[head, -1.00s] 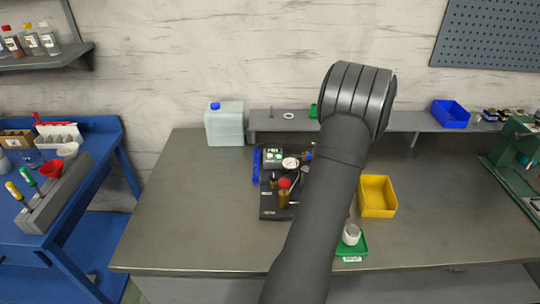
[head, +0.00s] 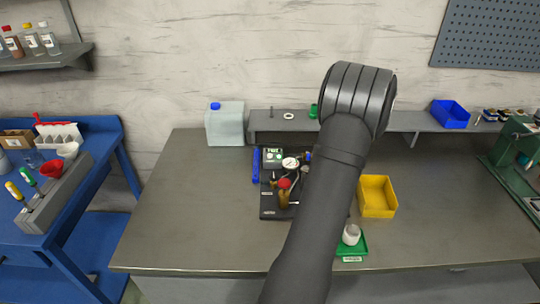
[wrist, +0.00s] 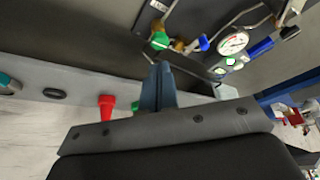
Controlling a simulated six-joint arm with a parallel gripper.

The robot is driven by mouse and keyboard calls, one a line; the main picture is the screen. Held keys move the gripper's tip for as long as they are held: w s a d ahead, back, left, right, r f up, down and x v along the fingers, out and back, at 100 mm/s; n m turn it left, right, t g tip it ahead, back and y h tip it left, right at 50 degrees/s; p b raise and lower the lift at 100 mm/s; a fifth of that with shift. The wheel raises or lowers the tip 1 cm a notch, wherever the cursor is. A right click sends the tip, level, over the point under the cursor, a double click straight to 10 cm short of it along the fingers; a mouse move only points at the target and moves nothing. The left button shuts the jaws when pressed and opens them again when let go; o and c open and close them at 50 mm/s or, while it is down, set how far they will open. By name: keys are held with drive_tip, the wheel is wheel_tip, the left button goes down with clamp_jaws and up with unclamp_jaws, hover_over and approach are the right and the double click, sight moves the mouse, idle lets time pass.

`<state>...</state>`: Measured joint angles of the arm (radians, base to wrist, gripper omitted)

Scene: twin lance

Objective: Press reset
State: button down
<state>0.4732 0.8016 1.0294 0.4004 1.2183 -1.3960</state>
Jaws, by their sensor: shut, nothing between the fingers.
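A small dark control box with a lit green face (head: 272,154) sits at the back left of the black test rig (head: 268,212). I cannot read which button is reset. A round white gauge (head: 290,163) stands beside the box, and a red-topped amber part (head: 284,190) is in front. In the wrist view the gauge (wrist: 233,43) is at upper right, with the green-lit panel (wrist: 226,66) next to it. In the head view my arm hides the gripper and the rig's right side.
A grey shelf (head: 268,122) runs behind the rig. A yellow bin (head: 377,196) and a green tray (head: 350,248) holding a white cup (head: 351,234) are to the right. The bench's left side (head: 190,205) is clear.

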idle(0.4)
wheel_tip(320, 180, up, 3)
drive_tip(key=n+t+h, duration=0.1)
drive_tip(key=n+t, duration=0.1)
drive_tip(key=t, duration=0.4)
hover_over(270, 156)
drive_tip(key=shift+s+d+f, duration=0.1)
drive_tip(key=shift+s+d, duration=0.05)
drive_tip(key=shift+s, duration=0.1)
drive_tip(key=shift+f, duration=4.4)
drive_tip(key=shift+f, duration=0.45)
